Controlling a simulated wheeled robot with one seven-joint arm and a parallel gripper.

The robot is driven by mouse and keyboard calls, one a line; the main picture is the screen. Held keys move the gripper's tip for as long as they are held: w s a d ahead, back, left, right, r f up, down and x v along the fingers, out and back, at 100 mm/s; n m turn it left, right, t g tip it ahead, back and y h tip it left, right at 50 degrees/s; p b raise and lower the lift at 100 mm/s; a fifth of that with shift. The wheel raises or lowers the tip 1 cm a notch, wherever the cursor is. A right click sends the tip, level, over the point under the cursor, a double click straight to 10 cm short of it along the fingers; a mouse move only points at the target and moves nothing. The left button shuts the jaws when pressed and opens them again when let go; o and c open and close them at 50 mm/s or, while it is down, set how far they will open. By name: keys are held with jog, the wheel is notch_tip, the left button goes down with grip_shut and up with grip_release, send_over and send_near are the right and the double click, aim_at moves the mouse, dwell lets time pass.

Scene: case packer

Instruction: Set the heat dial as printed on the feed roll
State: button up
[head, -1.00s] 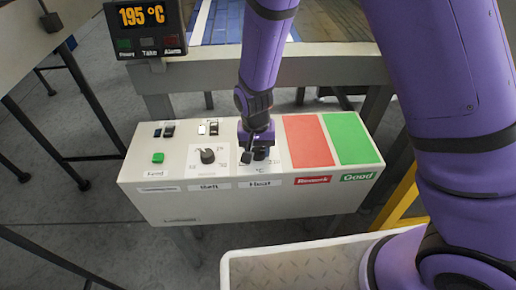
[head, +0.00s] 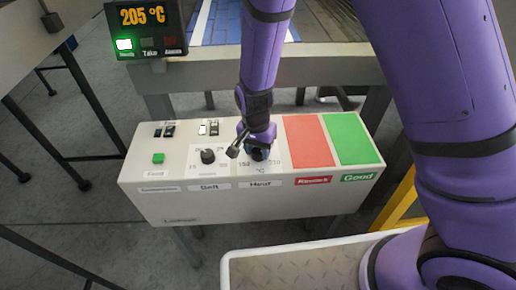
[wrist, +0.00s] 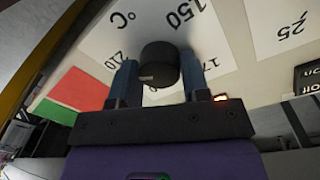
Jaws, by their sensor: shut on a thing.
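The heat dial (wrist: 159,64) is a black round knob on a white scale plate above the Heat label (head: 261,184). My gripper (wrist: 158,84) is shut on it, one blue finger on each side in the wrist view. In the head view my gripper (head: 258,150) covers most of the dial. The display (head: 145,28) reads 205 °C in orange, with a green lamp (head: 124,44) lit below it. The scale shows 150 and part of other numbers in the wrist view; the dial's pointer is not clear. No printed feed roll setting is readable.
The belt dial (head: 208,156) is left of the heat dial. Red (head: 309,140) and green (head: 348,137) pads lie to the right. A pale tray (head: 300,262) is in front.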

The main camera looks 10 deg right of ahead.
aim_at(256, 150)
jog(key=o, duration=0.9)
jog(key=shift+r, duration=0.1)
jog(key=r, duration=1)
jog(key=shift+w+a+r, duration=0.15)
jog(key=shift+a+r, duration=0.15)
jog(key=s+d+r+n+t+y, duration=0.2)
jog(key=s+d+r+n, duration=0.15)
jog(key=d+r, duration=1.2)
jog(key=s+d+r+t, duration=0.1)
jog(key=s+d+r, duration=0.2)
jog(key=s, duration=0.2)
jog(key=s+d+r+n+t+h, duration=0.1)
jog(key=s+d+r, duration=0.2)
jog(key=s, duration=0.2)
jog(key=s+d+r+n+t, duration=0.1)
jog(key=s+d+r, duration=0.2)
jog(key=s+r, duration=0.1)
jog(key=shift+s+d, duration=0.4)
jog(key=shift+s, duration=0.3)
